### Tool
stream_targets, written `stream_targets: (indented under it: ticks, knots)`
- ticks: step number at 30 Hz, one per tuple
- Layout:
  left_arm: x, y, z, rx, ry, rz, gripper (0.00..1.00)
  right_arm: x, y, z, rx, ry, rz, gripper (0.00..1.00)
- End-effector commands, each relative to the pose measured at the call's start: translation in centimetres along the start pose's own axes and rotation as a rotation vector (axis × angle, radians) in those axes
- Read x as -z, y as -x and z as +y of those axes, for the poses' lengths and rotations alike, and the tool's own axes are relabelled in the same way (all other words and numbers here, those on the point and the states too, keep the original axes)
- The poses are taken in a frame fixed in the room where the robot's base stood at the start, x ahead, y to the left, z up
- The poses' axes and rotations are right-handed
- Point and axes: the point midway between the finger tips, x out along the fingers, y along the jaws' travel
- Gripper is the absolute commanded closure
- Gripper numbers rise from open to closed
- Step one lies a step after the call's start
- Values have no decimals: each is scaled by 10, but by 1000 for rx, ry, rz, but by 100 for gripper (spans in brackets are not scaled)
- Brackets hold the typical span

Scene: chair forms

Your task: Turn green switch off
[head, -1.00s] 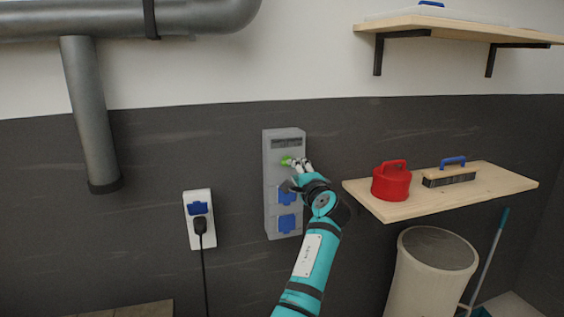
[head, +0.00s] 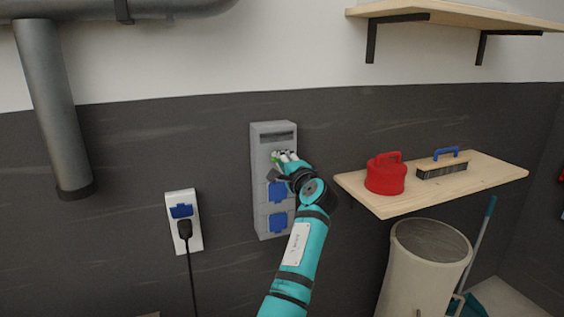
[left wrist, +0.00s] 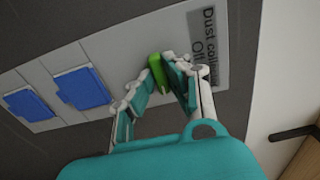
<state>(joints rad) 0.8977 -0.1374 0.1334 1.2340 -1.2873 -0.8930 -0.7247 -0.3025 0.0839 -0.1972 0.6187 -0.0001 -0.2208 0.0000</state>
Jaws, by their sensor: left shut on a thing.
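The green switch (left wrist: 158,72) sits on the grey wall panel (left wrist: 108,48), between two blue socket covers and a printed label. In the left wrist view my left gripper (left wrist: 157,82) has its fingers on either side of the switch, shut on it. In the head view the left gripper (head: 285,158) is at the upper part of the panel (head: 272,137) and covers most of the switch. Only a sliver of green shows there. The label (left wrist: 203,45) reads "Dust" and more text that is partly cut off. My right gripper is not in view.
A white wall socket (head: 182,236) with a black plug and cord is left of the panel. A wooden shelf (head: 495,180) with a red can (head: 386,178) and a brush (head: 443,171) is to the right, above a pale bin (head: 412,275). Grey pipes run at upper left.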

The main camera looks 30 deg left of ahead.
Motion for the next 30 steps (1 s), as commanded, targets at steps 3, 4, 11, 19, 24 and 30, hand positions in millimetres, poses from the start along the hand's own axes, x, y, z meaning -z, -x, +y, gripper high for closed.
stream_targets:
  ticks: [3, 4, 11, 19, 24, 30]
  knots:
    - [0, 0, 1, -2, 0, -1, 100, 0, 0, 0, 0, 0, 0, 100]
    - [0, 0, 1, -2, 0, -1, 100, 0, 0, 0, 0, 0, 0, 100]
    - [0, 0, 2, -2, 8, -1, 100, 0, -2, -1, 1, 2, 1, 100]
    - [-1, -1, 5, -2, 108, -2, 100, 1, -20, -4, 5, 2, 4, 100]
    - [-1, -1, 6, 0, 237, -2, 100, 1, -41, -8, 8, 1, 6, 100]
    - [-1, -1, 7, -1, 425, -3, 100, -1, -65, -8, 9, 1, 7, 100]
